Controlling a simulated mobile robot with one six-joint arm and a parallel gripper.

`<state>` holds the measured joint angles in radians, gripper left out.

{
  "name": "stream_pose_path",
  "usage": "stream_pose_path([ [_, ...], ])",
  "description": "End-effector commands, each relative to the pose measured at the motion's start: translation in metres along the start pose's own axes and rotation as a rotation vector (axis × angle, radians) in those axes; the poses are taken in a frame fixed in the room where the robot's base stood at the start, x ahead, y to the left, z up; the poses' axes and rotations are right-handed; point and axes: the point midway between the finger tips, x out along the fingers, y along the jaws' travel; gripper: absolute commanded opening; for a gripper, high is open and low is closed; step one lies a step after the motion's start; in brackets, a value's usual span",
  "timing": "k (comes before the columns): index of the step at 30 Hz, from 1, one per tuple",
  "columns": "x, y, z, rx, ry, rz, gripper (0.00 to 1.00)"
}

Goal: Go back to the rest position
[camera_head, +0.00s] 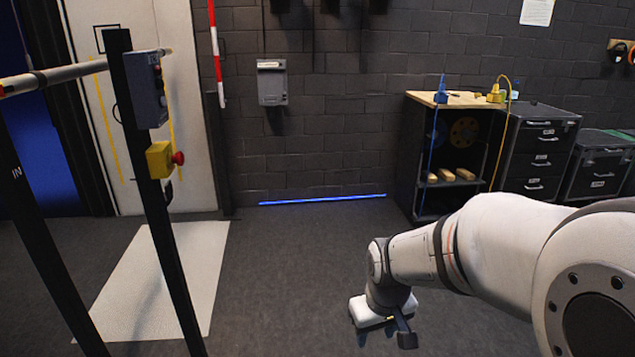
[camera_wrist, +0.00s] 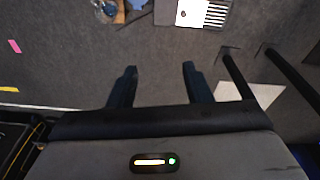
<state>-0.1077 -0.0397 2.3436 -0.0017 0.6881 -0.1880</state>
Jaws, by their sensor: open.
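My gripper (camera_head: 385,338) hangs low in the lower right of the head view, at the end of my white arm, over bare dark floor. In the wrist view my gripper (camera_wrist: 158,75) shows two dark fingers standing well apart with nothing between them. A grey control box (camera_head: 146,90) with buttons is fixed to a black post at the left. Below it is a yellow box (camera_head: 160,159) with a red emergency button (camera_head: 179,158). My gripper is apart from them, to their right and lower.
A black shelf unit (camera_head: 412,165) and dark drawer cases (camera_head: 540,150) stand by the brick wall at the right. Black posts (camera_head: 160,225) rise at the left beside a white floor patch (camera_head: 205,262). The middle floor (camera_head: 290,260) is clear. Pink tape (camera_wrist: 15,46) shows in the wrist view.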

Motion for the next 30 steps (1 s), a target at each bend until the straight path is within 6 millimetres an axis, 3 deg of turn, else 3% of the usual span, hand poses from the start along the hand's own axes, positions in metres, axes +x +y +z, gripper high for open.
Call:
stream_pose_path([
  [1,-0.034,0.004,0.008,0.034,0.015,0.005,0.45],
  [6,-0.099,0.009,0.043,0.148,0.042,0.016,0.45],
  [12,-0.147,0.011,0.077,0.250,0.062,0.025,0.45],
  [18,-0.160,0.010,0.091,0.291,0.069,0.028,0.45],
  [30,-0.159,0.010,0.092,0.292,0.069,0.028,0.45],
])
